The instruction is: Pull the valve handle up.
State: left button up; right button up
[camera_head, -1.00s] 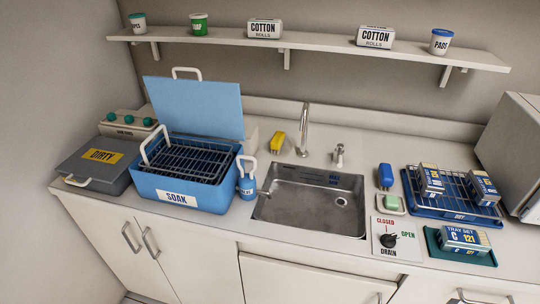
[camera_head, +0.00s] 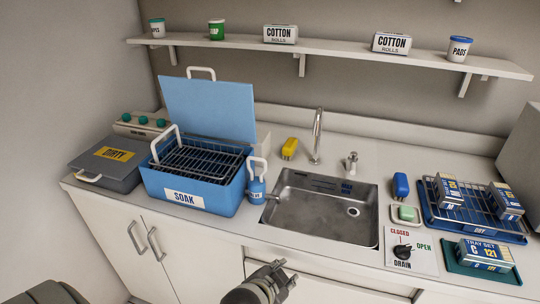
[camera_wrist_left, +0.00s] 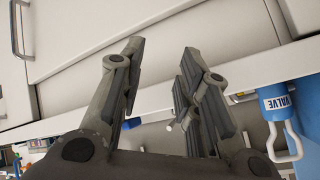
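The blue valve (camera_head: 257,187) stands on the counter at the right side of the blue SOAK tub. Its white loop handle (camera_head: 258,163) shows above the blue body. A short metal spout points right from it toward the sink. In the left wrist view, which looks upside down, the valve (camera_wrist_left: 276,101) with its VALVE label and the white handle (camera_wrist_left: 287,146) are at the right edge. My left gripper (camera_head: 286,272) is low in front of the counter, apart from the valve; its fingers (camera_wrist_left: 162,50) are spread and empty. My right gripper is out of view.
The SOAK tub (camera_head: 184,198) holds a wire rack and has a raised blue lid (camera_head: 207,107). The sink (camera_head: 318,210) is right of the valve. A DRAIN knob plate (camera_head: 411,251) and a drying rack (camera_head: 470,222) are farther right. The counter front edge lies between gripper and valve.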

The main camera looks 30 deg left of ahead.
pick_arm(q)
jog(key=shift+m+t, duration=0.4)
jog(key=shift+t, duration=0.5)
jog(key=r, duration=0.1)
jog(key=w+r, duration=0.1)
jog(key=r, duration=0.1)
jog(key=w+r, duration=0.1)
jog(key=r, duration=0.1)
jog(key=shift+w+d, duration=0.1)
jog(key=shift+d, duration=0.05)
jog(key=w+d+r+m+t+h, duration=0.25)
jog(key=w+r+m+t, duration=0.2)
jog(key=r, duration=0.45)
jog(key=w+d+r+m+t+h, duration=0.2)
jog(key=w+d+r+m+t, duration=0.25)
jog(key=r, duration=0.45)
jog(key=w+d+r+m+g+h, duration=0.25)
jog(key=d+r+m+h, duration=0.55)
jog(key=m+h, duration=0.4)
jog(key=m+g+y, duration=1.6)
jog(key=m, duration=0.8)
send_near(254, 159)
jog(key=f, duration=0.2)
jog(key=w+f+p, duration=0.1)
jog(key=f, duration=0.2)
jog(key=w+f, duration=0.1)
jog(key=f, duration=0.1)
jog(key=shift+f, duration=0.3)
jog(key=shift+s, duration=0.1)
